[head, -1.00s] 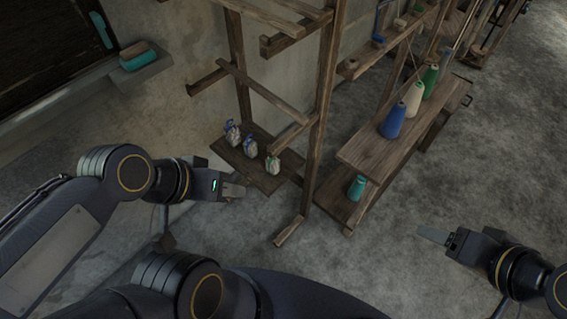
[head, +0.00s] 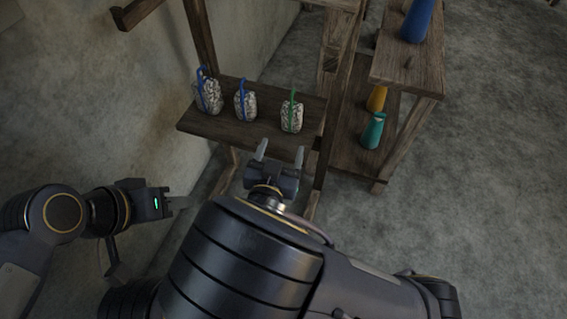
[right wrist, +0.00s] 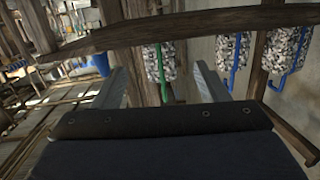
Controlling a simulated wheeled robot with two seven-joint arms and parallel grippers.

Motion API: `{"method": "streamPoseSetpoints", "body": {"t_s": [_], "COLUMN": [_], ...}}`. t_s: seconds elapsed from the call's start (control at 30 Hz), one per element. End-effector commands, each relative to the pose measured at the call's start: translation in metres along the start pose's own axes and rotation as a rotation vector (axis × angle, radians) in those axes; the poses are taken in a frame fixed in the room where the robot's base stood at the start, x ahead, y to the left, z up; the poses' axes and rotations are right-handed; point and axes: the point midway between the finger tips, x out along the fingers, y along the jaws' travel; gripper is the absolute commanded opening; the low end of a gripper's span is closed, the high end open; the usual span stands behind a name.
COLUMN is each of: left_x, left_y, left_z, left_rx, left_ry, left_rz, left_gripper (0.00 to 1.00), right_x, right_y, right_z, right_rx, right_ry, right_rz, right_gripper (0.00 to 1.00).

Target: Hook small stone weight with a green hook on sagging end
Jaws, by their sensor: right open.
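The small stone weight with a green hook (head: 291,117) stands at the right on a wooden shelf (head: 215,124), its hook pointing up. My right gripper (head: 280,150) is open and empty, just in front of the shelf's front edge, its fingers pointing towards this stone without touching it. In the right wrist view the green-hooked stone (right wrist: 160,64) appears beyond and between the fingertips (right wrist: 160,78). My left gripper (head: 178,203) is apart, low at the left; its jaw opening is unclear. No sagging end can be made out.
Two stones with blue hooks, the left one (head: 210,97) and the middle one (head: 246,106), share the shelf. A wooden post stands at its right. A rack (head: 405,75) with yarn cones is further right. A wooden bar (right wrist: 190,27) crosses the wrist view.

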Motion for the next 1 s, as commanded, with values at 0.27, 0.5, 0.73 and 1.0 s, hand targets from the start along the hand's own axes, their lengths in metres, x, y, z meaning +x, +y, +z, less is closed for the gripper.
{"method": "streamPoseSetpoints", "body": {"t_s": [0.27, 0.5, 0.73, 1.0], "left_x": [0.013, 0.017, 0.021, 0.024], "left_y": [-0.006, -0.008, -0.009, -0.011], "left_z": [0.006, 0.008, 0.010, 0.012], "left_rx": [0.000, 0.000, 0.000, 0.000], "left_ry": [0.001, 0.001, 0.001, 0.001], "left_rz": [0.000, 0.000, 0.000, 0.000], "left_gripper": [0.38, 0.38, 0.38, 0.38], "right_x": [-0.001, 0.025, 0.053, 0.083], "right_y": [0.000, 0.001, 0.001, 0.001], "right_z": [0.004, 0.001, -0.002, -0.006], "right_rx": [-0.039, -0.038, -0.038, -0.038], "right_ry": [0.129, 0.126, 0.124, 0.123], "right_rz": [0.019, 0.020, 0.019, 0.018], "right_gripper": [0.67, 0.67, 0.67, 0.67]}}
